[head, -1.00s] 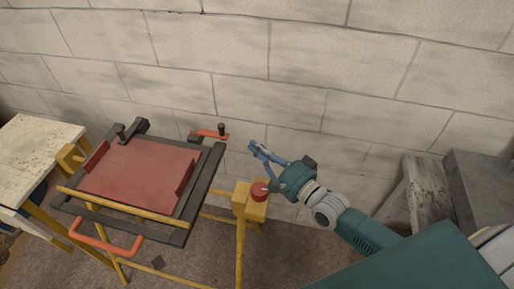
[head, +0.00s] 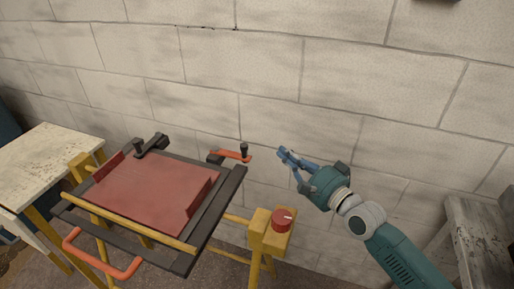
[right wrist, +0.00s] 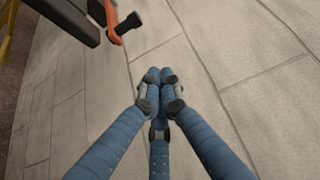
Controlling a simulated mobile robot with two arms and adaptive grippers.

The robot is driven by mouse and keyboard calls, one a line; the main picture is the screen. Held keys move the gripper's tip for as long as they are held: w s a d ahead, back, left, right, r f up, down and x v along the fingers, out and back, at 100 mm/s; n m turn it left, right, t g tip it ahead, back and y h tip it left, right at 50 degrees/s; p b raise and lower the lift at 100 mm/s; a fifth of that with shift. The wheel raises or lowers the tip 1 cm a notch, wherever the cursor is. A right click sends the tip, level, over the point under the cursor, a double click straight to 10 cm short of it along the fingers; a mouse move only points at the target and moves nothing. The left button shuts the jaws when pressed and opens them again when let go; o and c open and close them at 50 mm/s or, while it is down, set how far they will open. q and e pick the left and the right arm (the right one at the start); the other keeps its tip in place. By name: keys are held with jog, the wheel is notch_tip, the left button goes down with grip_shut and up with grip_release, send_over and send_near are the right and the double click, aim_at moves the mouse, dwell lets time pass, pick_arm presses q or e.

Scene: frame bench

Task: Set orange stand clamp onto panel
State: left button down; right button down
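The red panel (head: 155,190) lies on a dark frame on the yellow stand. An orange clamp (head: 232,155) with a black knob sits at the frame's back right corner; it also shows at the top of the right wrist view (right wrist: 111,22). My right gripper (head: 285,156) is to the right of this clamp, apart from it, in front of the wall. In the right wrist view its blue fingers (right wrist: 159,76) come together at the tips, with nothing seen between them. My left gripper is not in view.
A yellow post with a red knob (head: 282,219) stands below my right gripper. An orange bar (head: 105,268) is at the stand's front. A black clamp (head: 150,146) is at the back left. A pale table (head: 50,155) stands left, a grey bench (head: 480,235) right.

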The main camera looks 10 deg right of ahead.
jog(key=shift+w, duration=0.1)
jog(key=x, duration=1)
jog(key=s+a+p, duration=0.2)
jog(key=a, duration=0.1)
jog(key=shift+s+p, duration=0.35)
jog(key=shift+s, duration=0.05)
